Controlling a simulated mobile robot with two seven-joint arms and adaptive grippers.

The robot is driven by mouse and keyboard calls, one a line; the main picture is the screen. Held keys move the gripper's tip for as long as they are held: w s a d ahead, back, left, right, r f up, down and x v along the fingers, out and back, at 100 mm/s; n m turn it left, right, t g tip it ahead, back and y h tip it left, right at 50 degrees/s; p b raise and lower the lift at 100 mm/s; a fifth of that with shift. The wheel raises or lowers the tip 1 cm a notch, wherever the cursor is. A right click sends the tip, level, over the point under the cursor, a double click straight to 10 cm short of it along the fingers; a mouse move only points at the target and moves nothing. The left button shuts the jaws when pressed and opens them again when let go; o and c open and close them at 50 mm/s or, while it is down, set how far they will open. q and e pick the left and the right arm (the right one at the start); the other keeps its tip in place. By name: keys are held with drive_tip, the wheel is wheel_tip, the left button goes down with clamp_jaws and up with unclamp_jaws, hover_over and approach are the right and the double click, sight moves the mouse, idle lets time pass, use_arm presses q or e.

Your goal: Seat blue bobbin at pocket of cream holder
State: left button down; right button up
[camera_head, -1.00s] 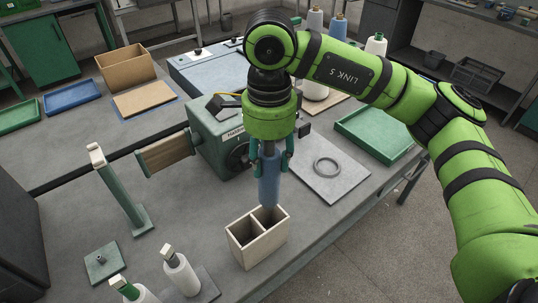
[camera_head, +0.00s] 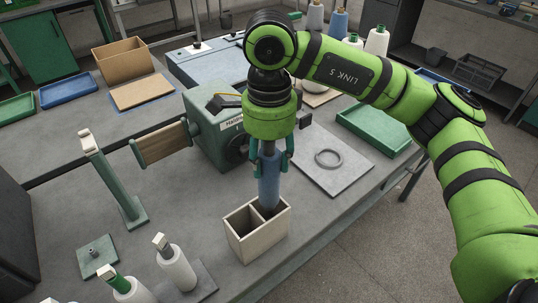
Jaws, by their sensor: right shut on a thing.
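The blue bobbin (camera_head: 268,184) is upright, with a dark lower tip. My right gripper (camera_head: 269,160) is shut on its upper part and points straight down. The cream holder (camera_head: 261,246) is an open box with two pockets split by a divider, near the table's front edge. The bobbin stands over its right pocket, and its lower end shows inside the opening, behind the front rim. Whether the tip touches the pocket's floor is hidden. My left gripper is not in view.
A green winder machine (camera_head: 211,139) stands behind the holder. A grey plate (camera_head: 349,172) with a dark ring lies to the right. White cones (camera_head: 177,270) stand at the front left, near a green post (camera_head: 115,183). A green tray (camera_head: 374,130) is at the right.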

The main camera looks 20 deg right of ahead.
sight(269, 187)
drive_tip(key=shift+f, duration=0.2)
drive_tip(key=shift+f+b, duration=2.25)
drive_tip(key=shift+f, duration=0.1)
drive_tip(key=shift+f+b, duration=1.8)
drive_tip(key=shift+b, duration=0.15)
